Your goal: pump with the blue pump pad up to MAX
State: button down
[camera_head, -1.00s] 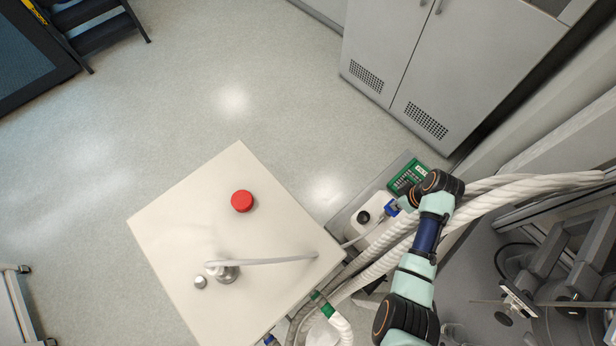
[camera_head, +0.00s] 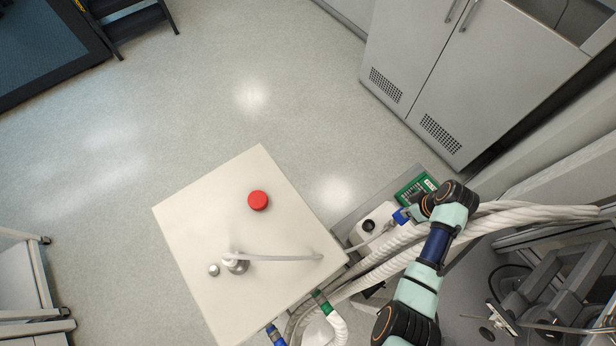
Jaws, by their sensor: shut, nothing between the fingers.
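The blue pump pad (camera_head: 401,216) shows as a small blue piece at the right of centre, beside a white container with a black cap (camera_head: 368,226). My arm reaches in from the lower right and its wrist lies just right of the pad. My gripper (camera_head: 417,212) is small and mostly hidden by the wrist. It is shut and holds nothing, close against the pad's right side in the picture. I cannot tell whether it touches the pad. No MAX mark or reading can be made out.
A green keypad device (camera_head: 416,188) lies just behind the pad. Thick white hoses (camera_head: 530,213) run past and under my arm. A pale square table top (camera_head: 200,235) with a red button (camera_head: 258,200) stands to the left. Grey cabinets (camera_head: 440,80) stand behind; the floor at left is open.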

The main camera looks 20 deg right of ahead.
aim_at(400, 219)
jog(key=shift+f, duration=0.15)
notch_tip(400, 219, down, 8)
jog(key=b, duration=0.6)
notch_tip(400, 219, up, 8)
jog(key=p, duration=0.7)
jog(key=shift+r+p, duration=0.25)
jog(key=shift+p, duration=0.1)
jog(key=shift+f+b, duration=3.35)
jog(key=shift+f, duration=0.7)
jog(key=shift+r+p, duration=0.3)
jog(key=shift+p, duration=0.05)
notch_tip(400, 219, up, 7)
jog(key=p, duration=0.6)
jog(key=shift+r, duration=0.15)
